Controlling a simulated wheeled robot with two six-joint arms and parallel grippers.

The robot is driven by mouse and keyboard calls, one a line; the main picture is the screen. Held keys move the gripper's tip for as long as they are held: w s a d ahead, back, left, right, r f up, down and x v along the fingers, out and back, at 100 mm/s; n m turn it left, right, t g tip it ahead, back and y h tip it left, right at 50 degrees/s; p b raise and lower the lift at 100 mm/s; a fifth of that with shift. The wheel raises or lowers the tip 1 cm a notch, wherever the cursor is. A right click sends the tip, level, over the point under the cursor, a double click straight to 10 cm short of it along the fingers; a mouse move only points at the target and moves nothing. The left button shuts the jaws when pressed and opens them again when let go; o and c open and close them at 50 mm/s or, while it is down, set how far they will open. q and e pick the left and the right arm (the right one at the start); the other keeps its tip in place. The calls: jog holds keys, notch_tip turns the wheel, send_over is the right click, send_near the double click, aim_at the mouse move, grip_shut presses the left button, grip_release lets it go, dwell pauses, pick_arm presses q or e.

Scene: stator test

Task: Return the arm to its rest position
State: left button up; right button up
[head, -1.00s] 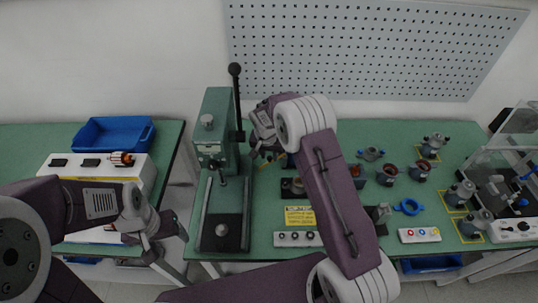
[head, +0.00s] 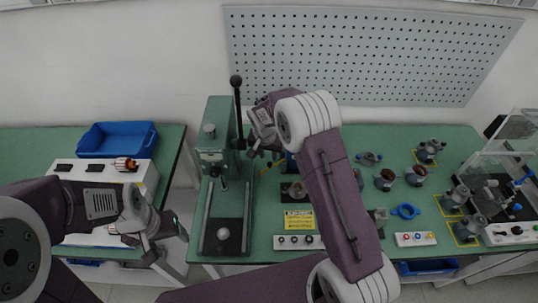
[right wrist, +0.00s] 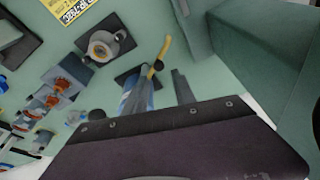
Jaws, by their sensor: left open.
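My left gripper (head: 172,228) is open and empty, low at the left, in front of the gap between the two tables. My right arm reaches across the middle of the right table, and my right gripper (head: 258,150) is beside the green press (head: 214,140), partly hidden by its own wrist. In the right wrist view the two fingers (right wrist: 163,90) stand apart over green tabletop with nothing between them. A yellow-handled tool (right wrist: 162,52) and a blue item (right wrist: 128,103) lie close by the fingers; contact cannot be told.
A blue bin (head: 117,136) and a white fixture (head: 68,169) are on the left table. Stators (head: 384,179), a blue ring (head: 405,211) and a clear-guarded test station (head: 510,165) are at the right. A pegboard (head: 370,50) is on the wall. The press lever (head: 237,110) stands tall beside my right gripper.

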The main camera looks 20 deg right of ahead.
jog(key=shift+r, duration=0.2)
dwell(0.3)
jog(key=s+d+r+b, duration=0.1)
jog(key=s+d+r, duration=0.2)
jog(key=s+r, duration=0.5)
jog(key=s+f+n, duration=0.2)
jog(key=s, duration=0.6)
jog(key=s+f+n+g+y, duration=0.1)
jog(key=s+f+n, duration=0.1)
jog(key=s, duration=0.7)
jog(key=shift+s+a+n+y, duration=0.3)
jog(key=shift+a+n, duration=0.1)
jog(key=shift+n, duration=0.4)
